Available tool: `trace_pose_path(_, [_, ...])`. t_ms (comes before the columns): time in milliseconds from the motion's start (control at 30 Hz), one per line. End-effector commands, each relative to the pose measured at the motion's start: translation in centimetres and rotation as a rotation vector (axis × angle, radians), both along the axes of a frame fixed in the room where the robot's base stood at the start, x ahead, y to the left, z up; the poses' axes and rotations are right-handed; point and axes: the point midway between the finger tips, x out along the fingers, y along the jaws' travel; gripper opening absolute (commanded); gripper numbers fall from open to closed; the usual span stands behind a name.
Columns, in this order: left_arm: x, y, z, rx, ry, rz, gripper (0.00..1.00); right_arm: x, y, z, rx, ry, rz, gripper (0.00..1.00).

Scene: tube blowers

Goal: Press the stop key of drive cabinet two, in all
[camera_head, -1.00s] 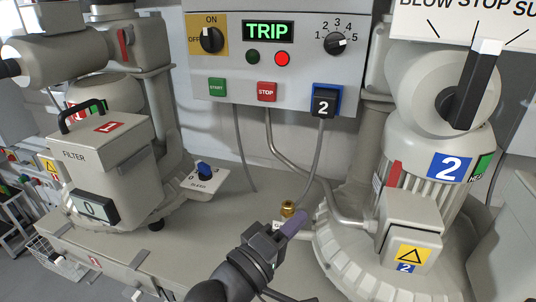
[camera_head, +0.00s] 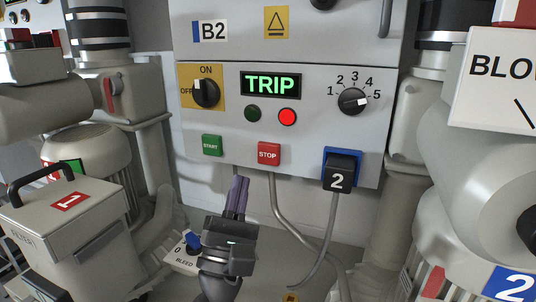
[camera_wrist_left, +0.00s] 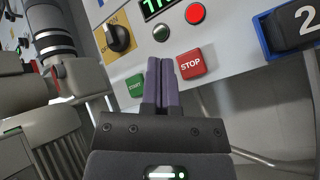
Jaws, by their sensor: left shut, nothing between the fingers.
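The drive cabinet (camera_head: 330,140) has a grey front with a blue socket and a black plug marked 2 (camera_head: 340,175). Its red STOP key (camera_head: 269,154) sits under a lit red lamp (camera_head: 287,117). The key also shows in the left wrist view (camera_wrist_left: 191,64). My left gripper (camera_head: 238,184) is shut and empty, with purple fingers pointing up, below and left of the STOP key in the head view. In the left wrist view its fingertips (camera_wrist_left: 160,62) appear between the START and STOP keys; I cannot tell any contact. My right gripper is out of view.
A green START key (camera_head: 212,145) is left of STOP. A rotary ON/OFF switch (camera_head: 206,92), a green TRIP display (camera_head: 270,84) and a numbered dial (camera_head: 353,101) are above. A filter housing (camera_head: 65,220) stands left, a large blower (camera_head: 470,170) right. A cable hangs from the plug.

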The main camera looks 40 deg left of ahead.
Motion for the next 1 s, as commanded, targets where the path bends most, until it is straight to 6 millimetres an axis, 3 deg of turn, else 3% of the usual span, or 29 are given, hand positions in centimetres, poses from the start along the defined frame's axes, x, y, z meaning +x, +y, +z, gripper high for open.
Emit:
trace_pose_path(500, [6.6,2.1,-0.1,0.001,0.0,0.0,0.0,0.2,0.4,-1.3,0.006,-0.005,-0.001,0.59])
trace_pose_path(1000, [7.5,2.3,0.1,0.002,0.0,0.0,0.0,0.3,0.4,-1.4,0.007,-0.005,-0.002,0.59])
